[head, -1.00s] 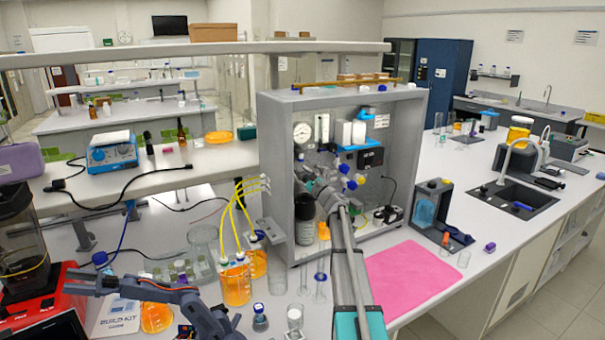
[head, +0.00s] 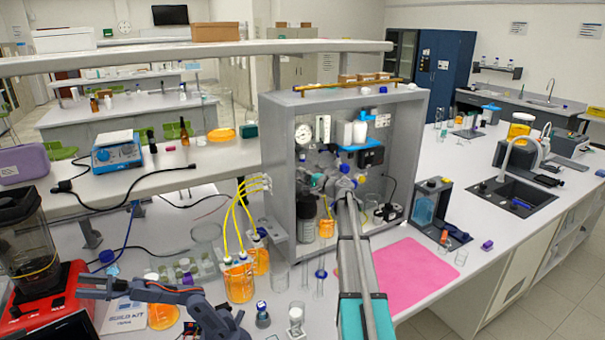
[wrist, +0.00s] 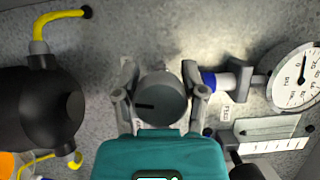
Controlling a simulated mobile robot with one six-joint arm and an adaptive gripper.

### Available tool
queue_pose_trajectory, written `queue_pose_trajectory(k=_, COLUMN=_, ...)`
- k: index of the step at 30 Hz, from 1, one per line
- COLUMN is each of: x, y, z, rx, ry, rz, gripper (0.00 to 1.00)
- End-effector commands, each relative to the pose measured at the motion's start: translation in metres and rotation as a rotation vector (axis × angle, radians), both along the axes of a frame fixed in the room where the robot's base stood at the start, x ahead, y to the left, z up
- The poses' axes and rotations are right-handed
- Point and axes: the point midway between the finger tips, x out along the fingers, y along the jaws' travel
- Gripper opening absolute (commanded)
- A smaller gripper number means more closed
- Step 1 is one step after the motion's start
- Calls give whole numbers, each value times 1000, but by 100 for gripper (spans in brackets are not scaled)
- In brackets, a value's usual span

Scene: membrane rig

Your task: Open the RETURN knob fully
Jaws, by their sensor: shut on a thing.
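A round grey knob (wrist: 162,98) with a dark pointer mark on its face sits between my fingers in the wrist view. The mark points left in that view. My gripper (wrist: 160,92) is shut on this knob, one finger at each side. No label naming the knob is readable. In the head view my gripper (head: 338,186) reaches into the open grey cabinet (head: 278,180), and my arm hides much of the knob area. A blue-collared fitting (wrist: 212,82) lies just right of the right finger in the wrist view.
A pressure gauge (wrist: 298,76) and a flow meter (wrist: 268,136) are close on the right in the wrist view. A black cylinder (wrist: 38,108) with a yellow tube (wrist: 42,35) is on the left. A pink mat (head: 408,275) lies clear before the cabinet.

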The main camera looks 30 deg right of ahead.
Motion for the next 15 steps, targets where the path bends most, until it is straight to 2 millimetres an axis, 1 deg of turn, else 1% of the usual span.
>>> queue_pose_trajectory(k=1, x=1, y=0, z=2, rx=-33, ry=0, rz=-1, gripper=7)
queue_pose_trajectory(k=6, x=0, y=0, z=1, rx=-127, ry=0, rz=-1, gripper=7)
queue_pose_trajectory(k=15, x=0, y=-1, z=-2, rx=-197, ry=1, rz=-2, gripper=7)
